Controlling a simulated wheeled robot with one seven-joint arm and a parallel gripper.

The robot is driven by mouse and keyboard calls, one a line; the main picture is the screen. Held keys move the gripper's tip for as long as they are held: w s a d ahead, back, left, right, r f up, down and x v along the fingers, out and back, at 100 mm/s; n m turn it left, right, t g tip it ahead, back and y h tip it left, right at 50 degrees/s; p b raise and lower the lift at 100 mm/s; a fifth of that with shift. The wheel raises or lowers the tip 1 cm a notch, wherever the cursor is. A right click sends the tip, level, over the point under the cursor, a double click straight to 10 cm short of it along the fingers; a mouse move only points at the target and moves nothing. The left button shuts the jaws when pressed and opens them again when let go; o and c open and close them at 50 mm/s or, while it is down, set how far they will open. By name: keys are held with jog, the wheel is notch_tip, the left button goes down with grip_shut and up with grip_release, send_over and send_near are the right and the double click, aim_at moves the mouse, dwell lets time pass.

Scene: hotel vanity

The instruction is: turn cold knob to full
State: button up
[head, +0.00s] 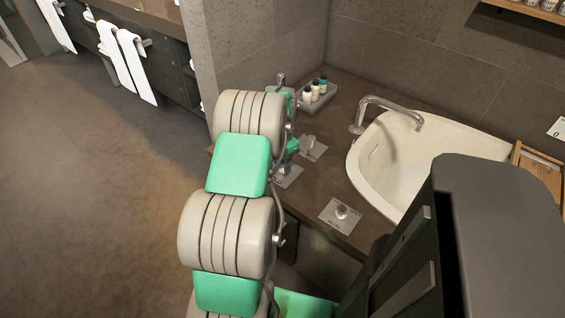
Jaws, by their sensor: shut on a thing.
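Three small metal plates with knobs sit on the dark counter beside the white basin (372,178). My gripper (286,168) is mostly hidden behind my arm and reaches down to the middle plate (290,180). It is shut on the knob there, which I take to be the cold knob; the fingers cover it, so its turn angle cannot be told. The far plate carries another knob (309,142), standing free just beyond my gripper. The near plate carries a round knob (342,211); its label is too small to read.
A chrome faucet (392,106) arches over the basin. A grey tray (318,99) with small bottles stands in the back corner by the wall. A wooden tray (521,166) lies at the basin's right. Open floor (90,200) is at the left.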

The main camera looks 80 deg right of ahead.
grip_shut()
jog(key=shift+n, duration=0.3)
jog(key=n, duration=0.3)
jog(key=shift+p, duration=0.35)
jog(key=n, duration=0.3)
jog(key=shift+n, duration=0.4)
jog(key=n, duration=0.5)
jog(key=shift+p, duration=0.4)
jog(key=n, duration=0.5)
jog(key=shift+n, duration=0.3)
